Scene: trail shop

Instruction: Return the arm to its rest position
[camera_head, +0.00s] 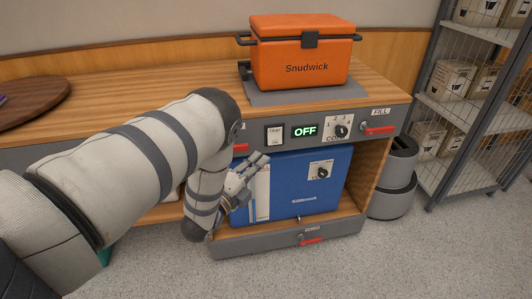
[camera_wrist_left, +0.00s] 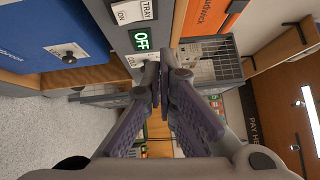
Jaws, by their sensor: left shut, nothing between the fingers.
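My left arm comes in from the left in the head view, bent down at the elbow, with its gripper (camera_head: 251,172) in front of the counter below the control panel. The left gripper also shows in the left wrist view (camera_wrist_left: 157,85), its fingers together and nothing between them. Its fingertips are near the upper left of the blue box (camera_head: 300,188), apart from or touching it, I cannot tell which. My right gripper is not in view.
An orange cooler (camera_head: 302,62) stands on a grey plate on the wooden counter (camera_head: 160,86). The panel has a green OFF display (camera_head: 304,131), a knob (camera_head: 342,131) and red handles. Front floor is clear.

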